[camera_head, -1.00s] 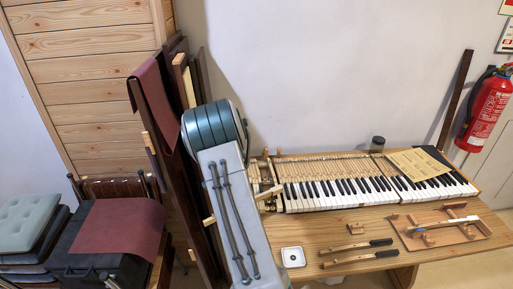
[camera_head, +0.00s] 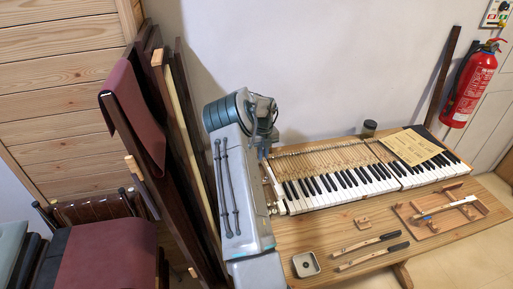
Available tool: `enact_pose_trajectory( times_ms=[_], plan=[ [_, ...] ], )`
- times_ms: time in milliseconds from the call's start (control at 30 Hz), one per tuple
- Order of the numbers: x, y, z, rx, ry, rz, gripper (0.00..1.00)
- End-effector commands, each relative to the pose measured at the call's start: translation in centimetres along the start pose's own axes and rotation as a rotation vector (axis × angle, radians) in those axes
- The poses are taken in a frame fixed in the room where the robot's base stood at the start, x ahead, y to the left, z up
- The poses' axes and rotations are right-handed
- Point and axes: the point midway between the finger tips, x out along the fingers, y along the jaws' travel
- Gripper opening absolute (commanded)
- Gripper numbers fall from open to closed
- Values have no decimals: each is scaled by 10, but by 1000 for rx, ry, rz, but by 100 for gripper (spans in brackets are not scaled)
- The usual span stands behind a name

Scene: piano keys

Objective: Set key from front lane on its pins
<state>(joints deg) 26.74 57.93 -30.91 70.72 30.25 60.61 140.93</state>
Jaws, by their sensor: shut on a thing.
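The piano keyboard (camera_head: 350,188) lies on the wooden bench, white and black keys to the front and bare wooden key shafts behind. My gripper (camera_head: 264,151) is at its left end, near the back left corner, mostly hidden by my own arm and wrist. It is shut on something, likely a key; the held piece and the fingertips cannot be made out. A wooden board (camera_head: 428,228) with blocks lies at the right of the bench, and a pale key with a blue mark (camera_head: 445,208) rests on it. The pins cannot be made out.
A paper sheet (camera_head: 411,146) covers some keys; a dark jar (camera_head: 368,129) stands behind. Tall dark panels (camera_head: 170,130) lean close left of my arm.

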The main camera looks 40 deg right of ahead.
Motion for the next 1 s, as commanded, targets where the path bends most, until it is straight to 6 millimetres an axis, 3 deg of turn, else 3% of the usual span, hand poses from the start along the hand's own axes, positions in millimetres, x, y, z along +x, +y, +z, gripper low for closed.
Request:
enact_pose_trajectory(
  times_ms=[367, 1000],
  plan=[
    [9, -3, 1, 46, -1, 0, 0],
    [59, -6, 1, 48, 0, 0, 0]
  ],
)
